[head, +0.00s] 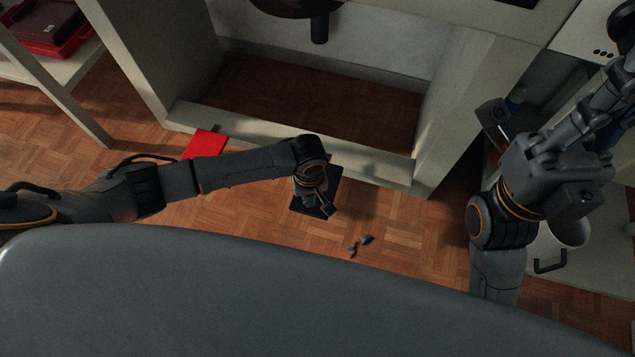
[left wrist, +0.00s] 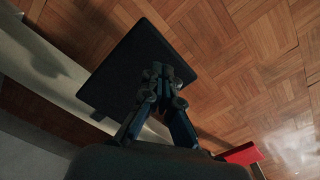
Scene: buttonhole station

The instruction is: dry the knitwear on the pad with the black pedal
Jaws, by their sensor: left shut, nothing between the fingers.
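The black pedal (head: 328,182) is a dark square plate on the floor in front of the station's low sill. It also shows in the left wrist view (left wrist: 132,62), large behind the fingers. My left gripper (head: 322,207) points down over this pedal; its fingers are shut with nothing between them. In the left wrist view the fingertips (left wrist: 165,72) overlap the plate; I cannot tell whether they touch it. My right gripper (head: 598,115) is raised at the right, its finger opening unclear. The knitwear and pad are not visible.
A red pedal (head: 205,144) lies on the floor left of the black one; red also shows in the left wrist view (left wrist: 241,154). Small dark pieces (head: 361,244) show over the parquet. A white mug-like container (head: 565,232) stands at right. A pale haze (left wrist: 298,148) shows low right.

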